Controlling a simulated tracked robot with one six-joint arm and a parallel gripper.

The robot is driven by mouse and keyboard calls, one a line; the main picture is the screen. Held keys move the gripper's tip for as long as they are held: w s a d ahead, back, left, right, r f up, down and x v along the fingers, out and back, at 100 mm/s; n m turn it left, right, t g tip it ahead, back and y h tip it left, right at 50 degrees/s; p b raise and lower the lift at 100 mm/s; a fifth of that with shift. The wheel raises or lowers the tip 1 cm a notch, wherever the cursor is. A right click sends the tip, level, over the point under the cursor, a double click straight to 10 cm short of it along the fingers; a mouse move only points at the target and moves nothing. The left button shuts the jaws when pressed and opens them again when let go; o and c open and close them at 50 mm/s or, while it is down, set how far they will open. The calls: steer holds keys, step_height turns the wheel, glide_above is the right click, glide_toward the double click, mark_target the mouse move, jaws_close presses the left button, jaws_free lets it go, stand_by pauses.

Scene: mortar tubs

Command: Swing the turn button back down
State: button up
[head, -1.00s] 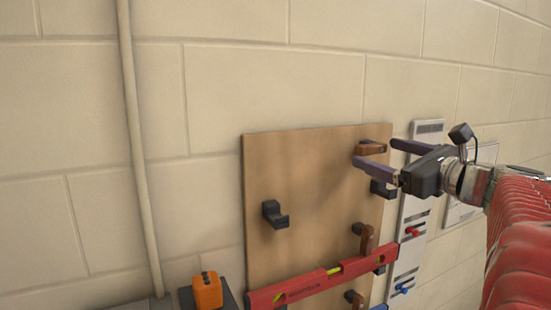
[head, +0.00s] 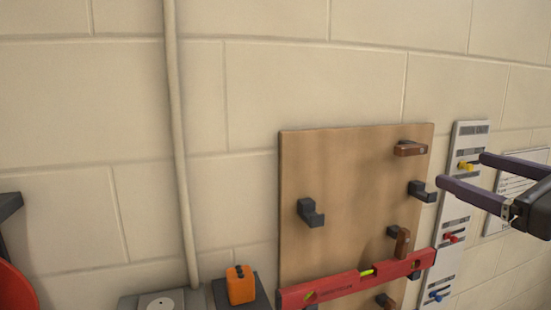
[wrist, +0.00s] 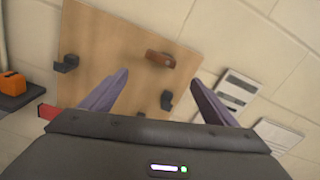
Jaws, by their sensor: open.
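The top brown wooden turn button (head: 410,149) lies about level near the upper right corner of a wooden board (head: 345,165). A second turn button (head: 403,241) hangs upright lower down, just above the red level. A third turn button (head: 385,300) is partly cut off below the level. My gripper (head: 461,170) is open and empty, to the right of the board in the head view. In the wrist view, the level turn button (wrist: 160,58) shows ahead, between the open fingers in the picture; their distance from it is hard to tell.
A red spirit level (head: 340,284) lies across the board's lower part. Black hooks (head: 311,213) and (head: 422,191) stick out of the board. A grey panel with coloured knobs (head: 462,205) is on the right. An orange device (head: 240,285) stands at lower left.

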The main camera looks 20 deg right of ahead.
steer(key=shift+s, duration=0.6)
steer(key=shift+w, duration=0.1)
